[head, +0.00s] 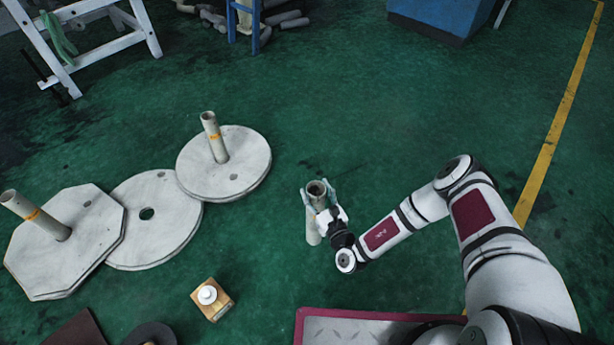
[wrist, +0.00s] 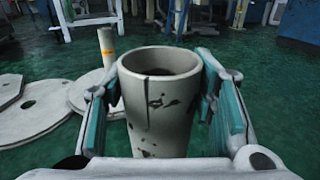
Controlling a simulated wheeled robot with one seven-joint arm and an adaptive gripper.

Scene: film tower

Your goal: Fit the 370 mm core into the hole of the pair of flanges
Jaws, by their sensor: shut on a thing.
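My gripper (head: 318,195) is shut around the upper part of a pale, hollow core (head: 313,230), which stands upright. I cannot tell whether its lower end touches the floor. In the wrist view the core (wrist: 158,105) shows its open top and dark chips, with a teal finger on each side. To the left, a round grey pair of flanges (head: 170,228) lies flat with an empty dark hole (head: 147,213) at its middle. The hole also shows in the wrist view (wrist: 28,104). No length mark is visible on the held core.
Another round flange (head: 250,175) and an octagonal flange (head: 35,268) each carry an upright core with an orange band. A small wooden block with a white bottle (head: 207,294) stands in front. Green floor is clear between my gripper and the flanges.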

